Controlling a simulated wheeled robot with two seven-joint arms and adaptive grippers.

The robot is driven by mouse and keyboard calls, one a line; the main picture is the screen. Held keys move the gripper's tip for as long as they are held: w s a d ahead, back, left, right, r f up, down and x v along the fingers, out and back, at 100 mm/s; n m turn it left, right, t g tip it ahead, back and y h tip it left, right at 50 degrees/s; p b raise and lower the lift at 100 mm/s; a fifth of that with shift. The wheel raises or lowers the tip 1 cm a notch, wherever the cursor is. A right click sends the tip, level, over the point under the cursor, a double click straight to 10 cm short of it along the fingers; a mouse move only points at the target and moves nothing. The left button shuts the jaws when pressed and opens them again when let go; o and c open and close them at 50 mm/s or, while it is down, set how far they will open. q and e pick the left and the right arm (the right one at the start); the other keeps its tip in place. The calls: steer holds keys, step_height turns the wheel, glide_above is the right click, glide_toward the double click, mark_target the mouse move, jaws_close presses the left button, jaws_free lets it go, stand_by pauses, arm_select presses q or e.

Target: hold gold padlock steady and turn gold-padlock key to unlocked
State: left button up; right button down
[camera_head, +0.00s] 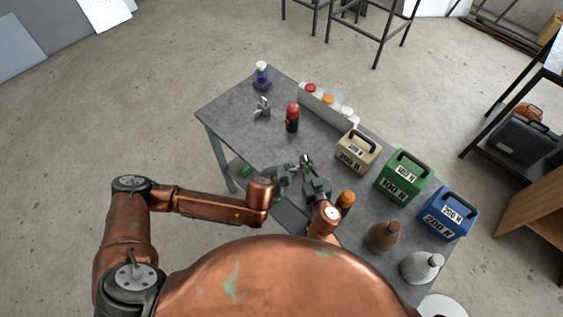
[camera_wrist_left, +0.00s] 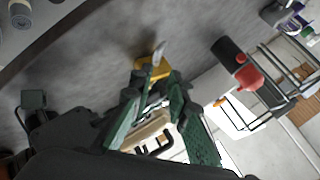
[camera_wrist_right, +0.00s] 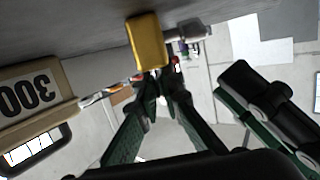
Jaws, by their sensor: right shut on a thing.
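The gold padlock (camera_wrist_right: 147,42) stands out in the right wrist view, with a silver key-like piece (camera_wrist_right: 187,33) sticking out to its right. My right gripper (camera_wrist_right: 154,82) is shut on the padlock's lower edge. My left gripper (camera_wrist_right: 234,72) is right of and below the key, apart from it. In the left wrist view, the gap between the fingers of my left gripper (camera_wrist_left: 158,82) looks open, with the padlock (camera_wrist_left: 166,77) and a silver piece (camera_wrist_left: 159,52) beyond the tips. In the head view both grippers meet over the table; the padlock is too small there to read.
On the grey table (camera_head: 235,120) stand a beige box (camera_head: 357,152), a green box (camera_head: 403,175) and a blue box (camera_head: 448,212) to the right. A red-and-black bottle (camera_head: 292,118) and a white tray (camera_head: 328,106) are behind the grippers. The table's left part is mostly clear.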

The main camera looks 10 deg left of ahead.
mark_target(293, 169)
arm_select(q)
steer(key=shift+s+a+r+y, duration=0.1)
steer(key=shift+s+r+y, duration=0.1)
steer(key=shift+s+y, duration=0.15)
steer(key=shift+a+f, duration=0.25)
steer(key=shift+f, duration=0.05)
steer(key=x, duration=0.7)
steer(key=shift+w+f, duration=0.2)
steer(key=shift+w, duration=0.2)
steer(key=shift+d+r+g, duration=0.15)
steer(key=shift+d+g, duration=0.05)
steer(key=shift+g, duration=0.1)
steer(key=shift+a+g, duration=0.25)
steer(key=shift+g, duration=0.25)
steer(key=shift+w+a+r+n+g+h, duration=0.1)
steer(key=shift+n+g+h, duration=0.15)
steer(key=shift+g, duration=0.35)
steer(key=shift+w+a+r+n+g+h, duration=0.15)
steer(key=shift+n+g+h, duration=0.1)
steer(key=shift+g, duration=0.35)
steer(key=v, duration=1.1)
steer(key=shift+s+r, duration=0.25)
steer(key=shift+s, duration=0.15)
steer(key=shift+d, duration=0.15)
